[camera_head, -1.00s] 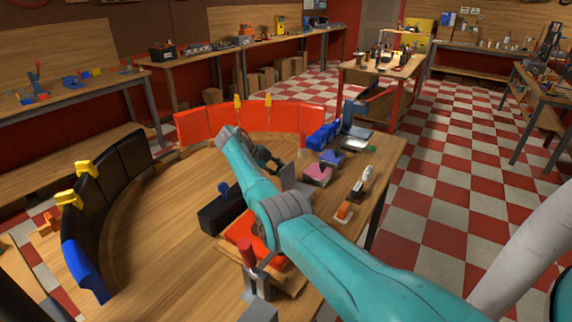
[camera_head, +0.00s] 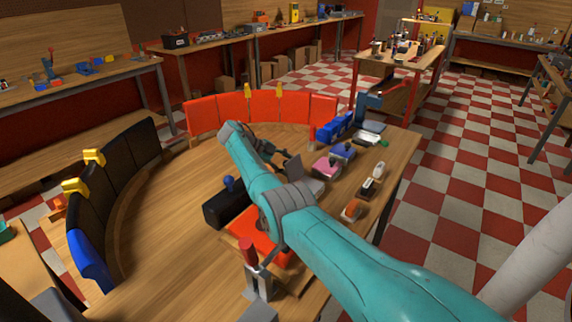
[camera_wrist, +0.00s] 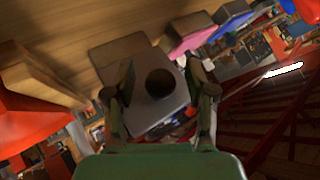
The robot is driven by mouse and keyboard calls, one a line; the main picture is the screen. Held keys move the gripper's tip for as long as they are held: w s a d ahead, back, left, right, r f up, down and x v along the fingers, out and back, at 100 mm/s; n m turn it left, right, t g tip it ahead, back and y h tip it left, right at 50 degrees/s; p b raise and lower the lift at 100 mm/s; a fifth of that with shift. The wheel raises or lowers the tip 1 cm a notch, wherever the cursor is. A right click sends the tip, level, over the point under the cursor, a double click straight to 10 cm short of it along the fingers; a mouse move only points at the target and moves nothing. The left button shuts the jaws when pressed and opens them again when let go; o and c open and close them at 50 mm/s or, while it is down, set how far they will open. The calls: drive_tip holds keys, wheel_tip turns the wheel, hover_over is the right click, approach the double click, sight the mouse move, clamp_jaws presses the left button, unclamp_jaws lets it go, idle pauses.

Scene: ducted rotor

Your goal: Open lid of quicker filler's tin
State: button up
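A grey box-like tin (camera_head: 309,184) stands on the curved wooden bench, with a flat grey panel tilted up at its side. In the wrist view a grey block (camera_wrist: 143,82) with a dark round spot, knob or hole unclear, lies between and beyond my fingers. It appears to be the same tin, but I cannot tell for sure. My gripper (camera_wrist: 162,80) is open, its two fingers apart with nothing clearly held. In the head view my gripper (camera_head: 280,156) is small and dark, close to the grey panel. No label tells which tin is the quicker filler's.
A pink tin (camera_head: 325,168) and a blue-purple one (camera_head: 343,151) stand beyond the grey one. A black block (camera_head: 225,207) and an orange-red tray (camera_head: 255,238) lie nearer. Red panels (camera_head: 234,108) edge the back. The bench's left middle (camera_head: 160,240) is clear.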

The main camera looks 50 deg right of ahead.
drive_tip(key=v, duration=0.7)
drive_tip(key=shift+a, duration=0.25)
drive_tip(key=shift+w+r, duration=0.15)
idle(0.4)
